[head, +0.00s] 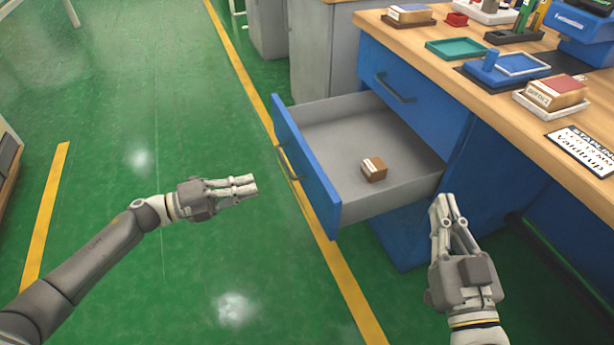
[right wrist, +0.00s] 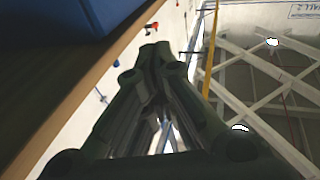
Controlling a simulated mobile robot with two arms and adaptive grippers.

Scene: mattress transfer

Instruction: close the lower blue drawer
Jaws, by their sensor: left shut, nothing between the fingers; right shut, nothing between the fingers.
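The lower blue drawer (head: 310,180) is pulled out of the blue cabinet under the workbench, with its grey inside showing. A small brown box (head: 374,169) lies in it. The drawer's front has a dark handle (head: 288,162). My left gripper (head: 256,185) is shut and empty, to the left of the drawer front and apart from it. My right gripper (head: 441,200) is shut and empty, just to the right of the open drawer near its right side; I cannot tell whether it touches. It also shows in the right wrist view (right wrist: 158,50), dark.
A closed upper drawer (head: 400,85) sits above the open one. The wooden bench top (head: 465,90) carries trays, boxes and a label card (head: 583,148). Grey cabinets (head: 312,45) stand behind.

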